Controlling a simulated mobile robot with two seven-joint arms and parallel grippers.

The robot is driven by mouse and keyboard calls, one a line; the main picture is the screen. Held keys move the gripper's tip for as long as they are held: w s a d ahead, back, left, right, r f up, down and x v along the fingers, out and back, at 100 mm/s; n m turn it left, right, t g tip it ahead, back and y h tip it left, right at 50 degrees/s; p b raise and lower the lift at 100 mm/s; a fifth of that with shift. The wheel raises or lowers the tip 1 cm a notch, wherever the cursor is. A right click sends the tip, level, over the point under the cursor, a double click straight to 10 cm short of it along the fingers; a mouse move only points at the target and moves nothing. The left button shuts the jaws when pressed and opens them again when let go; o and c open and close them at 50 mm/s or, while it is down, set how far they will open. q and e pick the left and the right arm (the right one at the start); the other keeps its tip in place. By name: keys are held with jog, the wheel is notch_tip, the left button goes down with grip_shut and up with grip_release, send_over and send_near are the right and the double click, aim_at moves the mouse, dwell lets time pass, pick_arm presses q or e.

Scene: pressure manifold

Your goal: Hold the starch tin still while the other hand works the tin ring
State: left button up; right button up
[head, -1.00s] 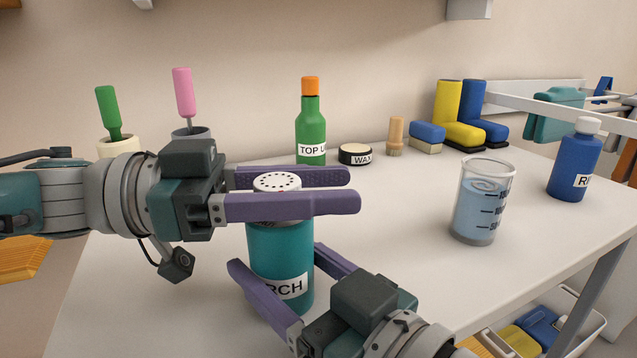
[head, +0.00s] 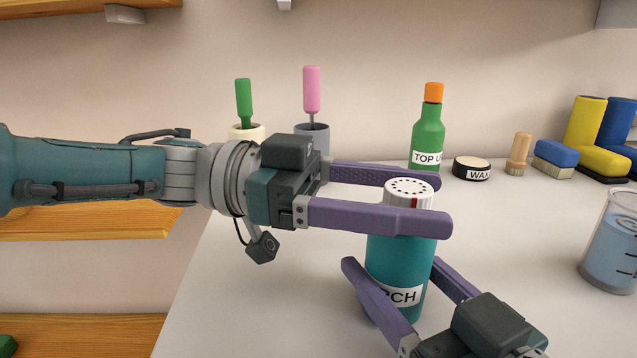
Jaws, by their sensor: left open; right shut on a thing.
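The starch tin (head: 398,262) is a teal cylinder standing upright on the table, its label partly covered so that only "RCH" reads. The tin ring (head: 409,193) is the white top with dark holes and a small red mark on its near side. My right gripper (head: 392,264) comes from the lower right and is shut on the tin's body, one finger on each side. My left gripper (head: 445,202) comes from the left and is open, one finger behind the ring and one in front. The front finger hides the ring's lower edge.
A green bottle (head: 427,140), a wax tin (head: 471,168), brushes (head: 554,155) and boots (head: 585,135) stand along the back. A beaker of blue liquid (head: 612,245) is at the right. Two cups with green and pink handles (head: 311,90) stand behind my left arm.

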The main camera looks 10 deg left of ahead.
pick_arm(q)
jog(key=a, duration=0.8)
jog(key=shift+a, duration=0.4)
jog(key=shift+w+d, duration=0.1)
jog(key=d+h, duration=0.1)
jog(key=d, duration=0.1)
jog(key=s+d+r+m+t+h, duration=0.1)
jog(key=d, duration=0.1)
jog(key=d+h, duration=0.1)
jog(key=d, duration=0.2)
jog(key=shift+s+r+m+t, duration=0.3)
jog(key=shift+m, duration=0.1)
jog(key=s+d+r+n+t+h, duration=0.1)
jog(key=s+d+r+n+t, duration=0.1)
jog(key=d+n+t, duration=0.45)
jog(key=n+t+y, duration=0.9)
jog(key=y, duration=0.6)
send_near(420, 184)
jog(key=x, duration=0.8)
jog(key=f+x, duration=0.1)
jog(key=x, duration=0.3)
jog(key=shift+a, duration=0.25)
